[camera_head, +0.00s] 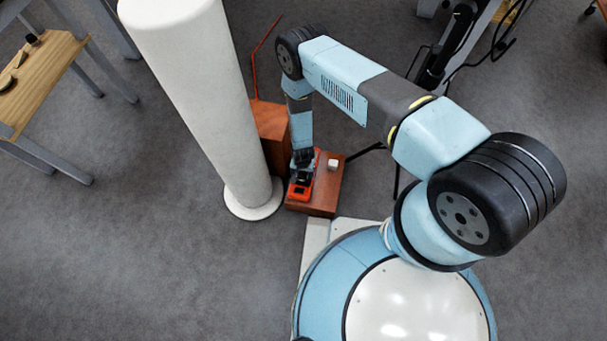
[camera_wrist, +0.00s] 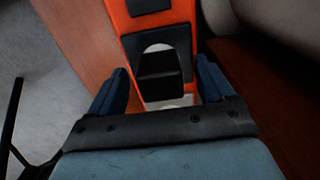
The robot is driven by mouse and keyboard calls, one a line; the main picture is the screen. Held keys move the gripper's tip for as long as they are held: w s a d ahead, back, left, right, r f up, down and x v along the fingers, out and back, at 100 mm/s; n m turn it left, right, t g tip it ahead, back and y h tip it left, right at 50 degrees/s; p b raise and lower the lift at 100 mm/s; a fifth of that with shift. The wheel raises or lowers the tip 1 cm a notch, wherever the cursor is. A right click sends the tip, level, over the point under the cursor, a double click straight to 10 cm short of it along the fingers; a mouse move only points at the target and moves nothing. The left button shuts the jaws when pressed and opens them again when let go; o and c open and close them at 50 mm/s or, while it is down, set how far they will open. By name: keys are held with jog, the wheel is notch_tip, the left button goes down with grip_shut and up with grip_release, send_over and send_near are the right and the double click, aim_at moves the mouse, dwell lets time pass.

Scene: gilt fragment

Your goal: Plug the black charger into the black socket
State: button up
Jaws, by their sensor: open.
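An orange power strip (camera_head: 299,189) lies on a low reddish-brown wooden block. In the wrist view the strip (camera_wrist: 188,12) carries a black socket panel (camera_wrist: 129,50) with a pale rounded area. A black block, seemingly the charger (camera_wrist: 160,75), is in front of that panel between my fingers; I cannot tell whether it is seated in the socket. Another dark recess (camera_wrist: 150,5) shows at the top edge. My gripper (camera_wrist: 161,70) is open, one blue finger on each side of the charger, with gaps visible. In the head view my gripper (camera_head: 303,160) is above the strip.
A small white cube (camera_head: 333,164) sits right of the strip on the wooden block (camera_head: 325,196). A thick white column (camera_head: 195,80) stands close on the left. A taller reddish-brown box (camera_head: 270,125) is behind. Grey floor at lower left is clear.

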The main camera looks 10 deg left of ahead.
notch_tip(320, 180, up, 12)
dwell(0.6)
jog(key=shift+w+r, duration=0.1)
jog(key=shift+r, duration=0.05)
dwell(0.3)
